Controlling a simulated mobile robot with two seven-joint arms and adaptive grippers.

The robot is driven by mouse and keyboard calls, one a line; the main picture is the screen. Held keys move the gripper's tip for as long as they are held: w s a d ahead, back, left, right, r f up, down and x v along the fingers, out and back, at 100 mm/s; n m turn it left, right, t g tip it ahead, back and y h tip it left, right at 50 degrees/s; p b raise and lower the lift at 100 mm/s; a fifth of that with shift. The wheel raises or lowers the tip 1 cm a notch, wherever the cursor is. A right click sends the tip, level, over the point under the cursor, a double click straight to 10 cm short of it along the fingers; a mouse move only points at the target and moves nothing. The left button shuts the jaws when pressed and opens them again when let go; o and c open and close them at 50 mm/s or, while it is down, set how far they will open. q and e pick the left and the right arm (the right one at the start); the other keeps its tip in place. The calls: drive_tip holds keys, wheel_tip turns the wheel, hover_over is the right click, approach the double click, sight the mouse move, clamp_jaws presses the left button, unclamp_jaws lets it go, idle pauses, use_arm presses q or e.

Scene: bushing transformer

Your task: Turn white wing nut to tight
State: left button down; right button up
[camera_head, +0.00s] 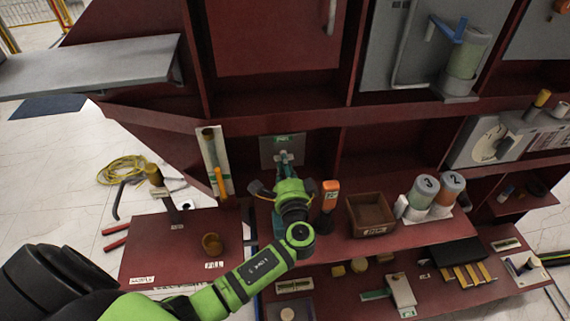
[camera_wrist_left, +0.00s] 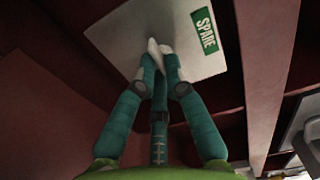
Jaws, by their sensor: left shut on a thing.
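The white wing nut (camera_wrist_left: 153,46) shows in the left wrist view on a pale grey plate (camera_wrist_left: 185,65) with a green SPARE label (camera_wrist_left: 205,30). My left gripper (camera_wrist_left: 161,62) has its teal fingers closed around the lower part of the wing nut, and the tips hide part of it. In the head view my left gripper (camera_head: 285,160) reaches up to the same grey plate (camera_head: 268,148) on the dark red cabinet, and the wing nut is hidden there. My right gripper is not in view.
An orange-topped tool (camera_head: 330,190) and an open brown box (camera_head: 372,214) stand on the red shelf right of my left wrist. Canisters marked 3 (camera_head: 422,192) and 2 (camera_head: 450,188) stand farther right. A yellow-handled item (camera_head: 220,183) is close on the left.

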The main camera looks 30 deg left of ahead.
use_arm(q)
drive_tip(key=shift+f, duration=0.1)
drive_tip(key=c, duration=1.3)
unclamp_jaws()
drive_tip(key=v, duration=1.2)
